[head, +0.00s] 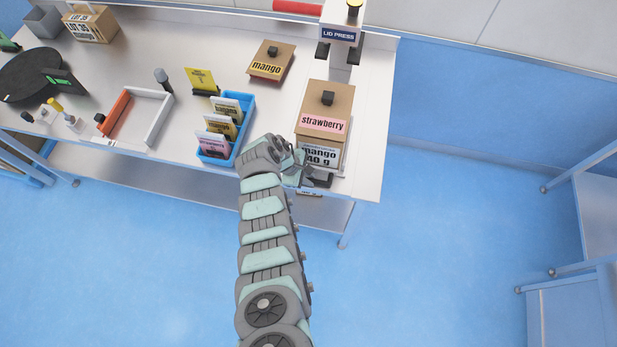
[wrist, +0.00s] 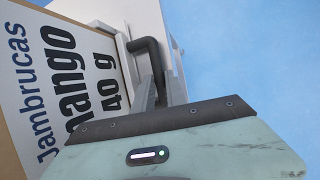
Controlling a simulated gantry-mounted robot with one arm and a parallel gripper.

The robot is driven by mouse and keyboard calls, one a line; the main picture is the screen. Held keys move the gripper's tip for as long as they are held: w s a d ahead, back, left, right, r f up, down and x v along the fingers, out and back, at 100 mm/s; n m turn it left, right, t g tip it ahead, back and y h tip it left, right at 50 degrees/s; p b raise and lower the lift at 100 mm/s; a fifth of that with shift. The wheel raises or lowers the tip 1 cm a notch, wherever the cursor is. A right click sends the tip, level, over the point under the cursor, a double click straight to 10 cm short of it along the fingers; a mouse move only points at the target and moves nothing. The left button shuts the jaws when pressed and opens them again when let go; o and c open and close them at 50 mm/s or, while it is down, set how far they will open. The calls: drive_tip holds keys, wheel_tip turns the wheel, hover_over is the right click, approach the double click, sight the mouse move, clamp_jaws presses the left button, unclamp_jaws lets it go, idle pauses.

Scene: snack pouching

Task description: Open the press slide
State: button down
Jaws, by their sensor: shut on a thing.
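The lid press (head: 339,36) stands at the back right of the bench, with a pale slide (head: 346,158) reaching toward the bench's front edge. In the wrist view the slide's dark bent handle (wrist: 150,52) stands out from a pale block. My gripper (head: 308,174) is at the slide's front end, and its fingers (wrist: 162,92) are closed on the handle. The exact grip is partly hidden. A pouch labelled mango 40 g (head: 321,155) is close beside my gripper; it also shows large in the wrist view (wrist: 75,80).
A strawberry box (head: 327,100) stands just behind the pouch, and a mango box (head: 271,60) is further back. A blue rack (head: 246,118) with several pouches is left of my arm. An orange-and-white frame (head: 155,118) lies further left. The floor before the bench is clear.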

drive_tip(key=c, duration=1.4)
unclamp_jaws()
drive_tip(key=shift+o, duration=0.2)
drive_tip(key=shift+r, duration=0.15)
drive_tip(key=shift+v, duration=1)
drive_tip(key=b+v, duration=0.1)
drive_tip(key=v, duration=0.7)
drive_tip(key=shift+r, duration=0.25)
drive_tip(key=shift+a, duration=0.25)
